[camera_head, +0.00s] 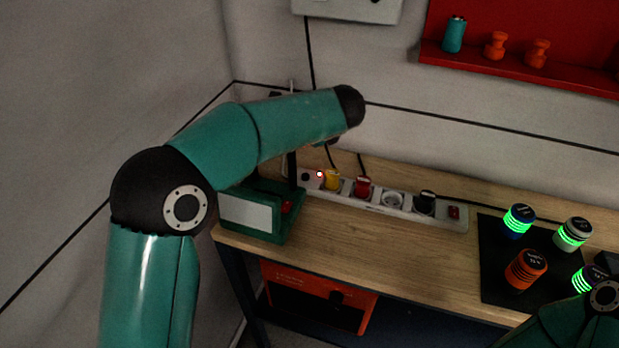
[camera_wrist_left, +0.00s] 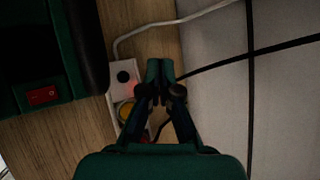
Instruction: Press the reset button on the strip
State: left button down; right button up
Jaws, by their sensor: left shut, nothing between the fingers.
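The white power strip (camera_head: 375,203) lies along the back of the wooden bench. Near its left end are a dark round button (camera_head: 305,177) and a small glowing red light (camera_head: 319,174). The strip's end also shows in the left wrist view (camera_wrist_left: 116,72), with a red-lit spot (camera_wrist_left: 123,76) on it. My left gripper (camera_wrist_left: 161,72) is shut and empty. In that view its tips lie right of the strip's end, on the wall side; their height above the bench is unclear. In the head view my left forearm hides it. My right gripper is not in view.
A yellow plug (camera_head: 332,180), a red plug (camera_head: 362,187) and a black plug (camera_head: 425,202) sit in the strip. A red switch (camera_head: 454,212) is at its right end. A green box (camera_head: 262,212) stands close to the strip's left end. Cables run along the wall.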

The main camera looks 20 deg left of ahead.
aim_at(306, 178)
pick_arm(q)
jog(key=shift+w+d+f, duration=0.1)
jog(key=shift+d+f, duration=0.1)
jog(key=shift+f, duration=0.1)
jog(key=shift+f, duration=0.15)
notch_tip(306, 178, down, 8)
jog(key=b, duration=0.7)
jog(key=shift+r, duration=0.25)
jog(key=shift+f+b, duration=0.5)
jog(key=shift+f, duration=0.05)
dwell(0.6)
jog(key=shift+f, duration=0.35)
